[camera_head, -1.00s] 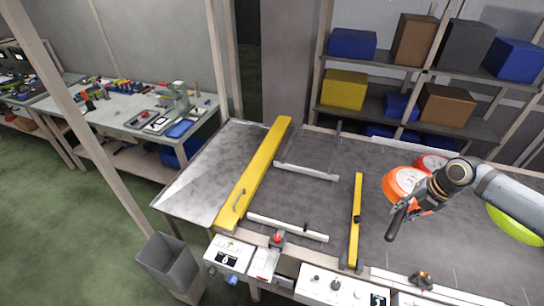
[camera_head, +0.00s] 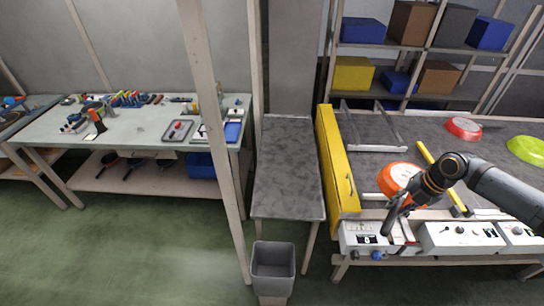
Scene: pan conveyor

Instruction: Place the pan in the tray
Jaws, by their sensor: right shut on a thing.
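The orange pan (camera_head: 397,176) with a pale inside is at the right, over the front of the conveyor. My right gripper (camera_head: 404,204) is shut on its dark handle (camera_head: 389,221), which points down toward the front. The gripper hides part of the pan's rim and handle. A shallow grey tray (camera_head: 168,134) lies on the workbench at the left, with a small red item in it. I cannot tell which is the named tray. My left gripper is out of view.
A red pan (camera_head: 463,128) and a green pan (camera_head: 527,149) are on the conveyor (camera_head: 420,140). A yellow rail (camera_head: 337,165) edges it. A bare grey table (camera_head: 287,150) and a grey bin (camera_head: 273,259) stand in the middle. A wooden post (camera_head: 212,120) rises before the workbench (camera_head: 110,133).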

